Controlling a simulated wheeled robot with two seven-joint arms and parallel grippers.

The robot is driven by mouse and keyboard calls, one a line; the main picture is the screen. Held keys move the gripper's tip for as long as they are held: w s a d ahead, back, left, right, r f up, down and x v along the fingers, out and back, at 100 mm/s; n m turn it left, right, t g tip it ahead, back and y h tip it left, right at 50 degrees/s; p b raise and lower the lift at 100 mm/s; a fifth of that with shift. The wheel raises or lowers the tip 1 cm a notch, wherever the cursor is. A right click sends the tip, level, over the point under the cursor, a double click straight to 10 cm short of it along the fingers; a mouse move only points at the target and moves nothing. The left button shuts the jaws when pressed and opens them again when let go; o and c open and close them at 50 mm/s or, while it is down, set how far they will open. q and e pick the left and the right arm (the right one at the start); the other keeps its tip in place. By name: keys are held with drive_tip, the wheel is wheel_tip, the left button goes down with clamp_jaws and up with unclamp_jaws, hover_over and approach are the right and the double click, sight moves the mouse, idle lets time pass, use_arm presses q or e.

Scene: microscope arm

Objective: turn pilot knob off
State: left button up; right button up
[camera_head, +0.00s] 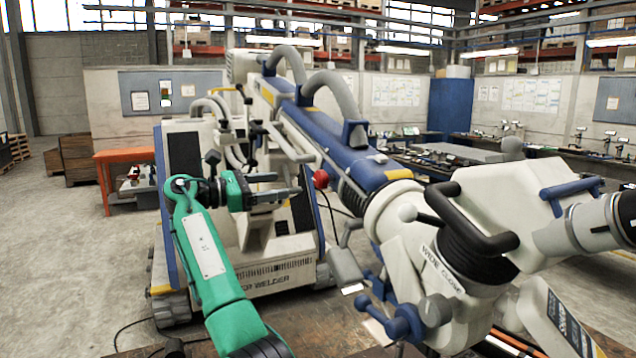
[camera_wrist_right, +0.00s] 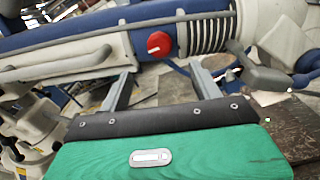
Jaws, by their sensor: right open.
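A round red knob (camera_head: 321,179) sits on the side of the microscope's long blue-and-white arm (camera_head: 345,165). It also shows in the right wrist view (camera_wrist_right: 159,44), with a small pale mark on its face. My right gripper (camera_head: 289,186) is just left of the knob in the head view, fingers pointing toward it. In the wrist view the two fingers (camera_wrist_right: 162,67) are spread apart and empty, and the knob lies between and beyond their tips, apparently untouched. Whether this knob is the pilot knob cannot be read from any label. My left gripper is not in view.
A jointed white head (camera_head: 475,225) with black handles fills the right side.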

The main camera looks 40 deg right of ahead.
sight(316, 181)
drive_tip(key=p+x, duration=0.3)
drive_tip(key=x, duration=0.8)
drive_tip(key=shift+d+f, duration=0.15)
drive_tip(key=shift+d, duration=0.4)
drive_tip(key=shift+s, duration=0.1)
drive_tip(key=c, duration=1)
